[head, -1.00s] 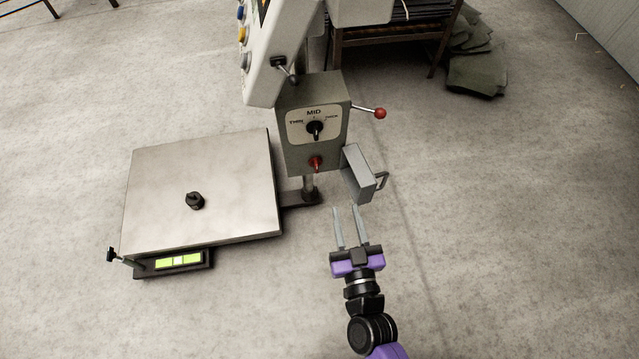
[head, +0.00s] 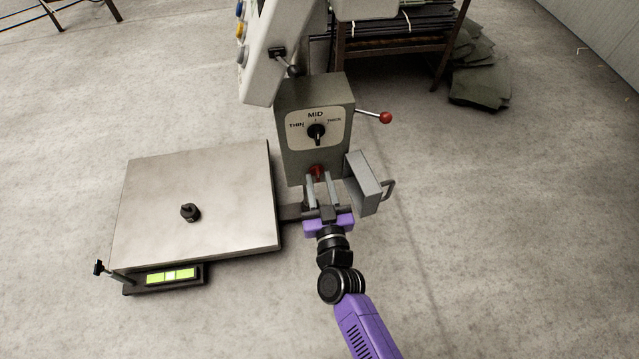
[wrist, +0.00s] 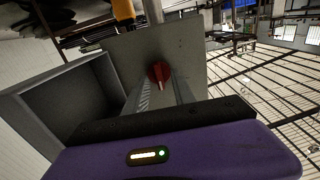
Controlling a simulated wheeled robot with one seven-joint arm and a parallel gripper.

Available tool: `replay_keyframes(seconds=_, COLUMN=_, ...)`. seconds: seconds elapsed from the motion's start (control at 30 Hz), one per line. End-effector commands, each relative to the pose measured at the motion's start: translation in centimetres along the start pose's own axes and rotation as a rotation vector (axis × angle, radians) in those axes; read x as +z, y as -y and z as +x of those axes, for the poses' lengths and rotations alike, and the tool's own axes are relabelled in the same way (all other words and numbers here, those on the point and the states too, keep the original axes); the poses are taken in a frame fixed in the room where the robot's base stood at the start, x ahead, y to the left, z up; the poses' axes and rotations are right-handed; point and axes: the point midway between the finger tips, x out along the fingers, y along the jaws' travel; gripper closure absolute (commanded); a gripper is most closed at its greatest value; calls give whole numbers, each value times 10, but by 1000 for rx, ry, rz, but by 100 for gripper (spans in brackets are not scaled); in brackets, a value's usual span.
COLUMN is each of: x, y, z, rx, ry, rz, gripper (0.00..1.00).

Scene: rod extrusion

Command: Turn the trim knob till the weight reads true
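My gripper (head: 320,182) is open, its two fingers pointing at the lower front of a grey control box (head: 342,95). A red knob (head: 316,171) sits there, and it shows between the open fingers in the wrist view (wrist: 158,73). I cannot tell whether the fingers reach around it. Above it, a black selector (head: 316,132) sits on a plate marked THIN, MID and THICK. A flat scale (head: 235,185) stands at left with a small black piece (head: 190,212) on its pan. Its lit green display (head: 171,275) has a brighter middle; no figures are legible.
A grey open bin (head: 366,185) with a handle stands just right of my gripper. A red-balled lever (head: 386,118) sticks out right of the box. A black-knobbed post (head: 98,268) stands at the scale's front left corner. The floor at right is clear.

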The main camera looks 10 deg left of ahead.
Motion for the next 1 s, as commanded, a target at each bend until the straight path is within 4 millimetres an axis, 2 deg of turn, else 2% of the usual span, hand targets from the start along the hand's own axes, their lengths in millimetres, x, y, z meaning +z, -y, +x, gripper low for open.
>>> replay_keyframes(seconds=0.27, x=0, y=0, z=1, rx=0, ry=1, rz=0, gripper=71)
replay_keyframes(seconds=0.4, x=0, y=0, z=1, rx=0, ry=0, rz=-1, gripper=99)
replay_keyframes(seconds=0.43, x=0, y=0, z=1, rx=0, ry=0, rz=-1, gripper=100)
replay_keyframes(seconds=0.77, x=0, y=0, z=1, rx=0, ry=0, rz=10, gripper=100)
replay_keyframes(seconds=1.0, x=0, y=-1, z=1, rx=1, ry=0, rz=99, gripper=100)
